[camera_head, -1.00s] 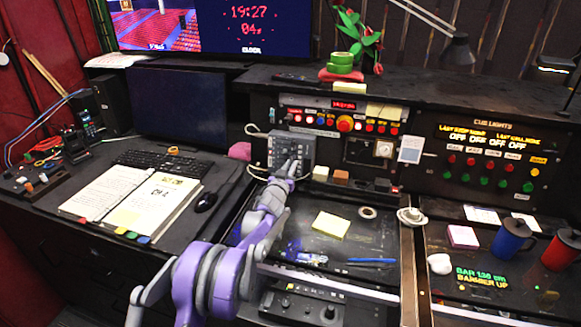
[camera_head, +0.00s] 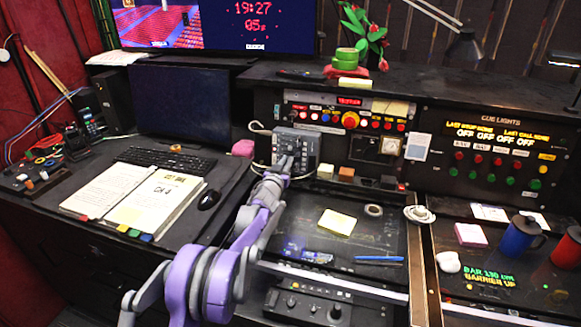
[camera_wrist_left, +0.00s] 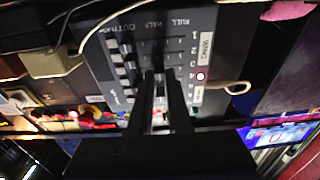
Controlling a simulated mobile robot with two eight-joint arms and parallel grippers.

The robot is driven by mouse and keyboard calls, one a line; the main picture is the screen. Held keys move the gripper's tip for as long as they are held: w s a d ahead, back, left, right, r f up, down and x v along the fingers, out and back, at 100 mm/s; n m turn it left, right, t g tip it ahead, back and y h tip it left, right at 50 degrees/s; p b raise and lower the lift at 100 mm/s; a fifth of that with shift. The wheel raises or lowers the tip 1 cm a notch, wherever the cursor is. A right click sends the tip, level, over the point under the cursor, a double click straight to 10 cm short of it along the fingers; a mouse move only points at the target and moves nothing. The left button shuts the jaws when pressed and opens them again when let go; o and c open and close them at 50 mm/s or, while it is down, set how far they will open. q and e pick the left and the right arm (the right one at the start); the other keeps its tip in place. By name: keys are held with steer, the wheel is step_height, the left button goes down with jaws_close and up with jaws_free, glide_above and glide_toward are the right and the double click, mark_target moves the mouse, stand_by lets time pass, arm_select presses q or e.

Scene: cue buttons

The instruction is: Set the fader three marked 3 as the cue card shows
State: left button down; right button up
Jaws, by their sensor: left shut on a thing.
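The grey fader box (camera_head: 299,143) stands at the back of the middle desk, below the console. It fills the upper left wrist view (camera_wrist_left: 110,62), with numbered rows, slots and the words HALF and FULL. My left gripper (camera_head: 284,164) reaches onto the box's face from the front. In the left wrist view my left gripper (camera_wrist_left: 160,78) is shut on a fader knob around the rows numbered 3 and 4; the fingers hide the knob, and I cannot tell which row. My right gripper is not in view.
The console (camera_head: 340,103) with a red button rises behind the box. A pale cable (camera_head: 257,128) loops at its left side. Small blocks (camera_head: 346,172) sit to its right. A yellow note (camera_head: 337,222) and blue pen (camera_head: 379,259) lie in front.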

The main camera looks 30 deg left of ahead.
arm_select(q)
steer(key=shift+s+a+f, duration=0.1)
steer(key=shift+s+a, duration=0.1)
steer(key=shift+a, duration=0.65)
steer(key=shift+d, duration=0.2)
steer(key=c, duration=1.2)
jaws_free()
steer(key=shift+c, duration=0.2)
steer(key=o, duration=0.4)
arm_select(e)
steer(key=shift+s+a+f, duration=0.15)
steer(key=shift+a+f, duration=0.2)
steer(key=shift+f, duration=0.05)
arm_select(q)
steer(key=b+v, duration=0.1)
steer(key=v, duration=0.9)
steer(key=shift+s, duration=0.35)
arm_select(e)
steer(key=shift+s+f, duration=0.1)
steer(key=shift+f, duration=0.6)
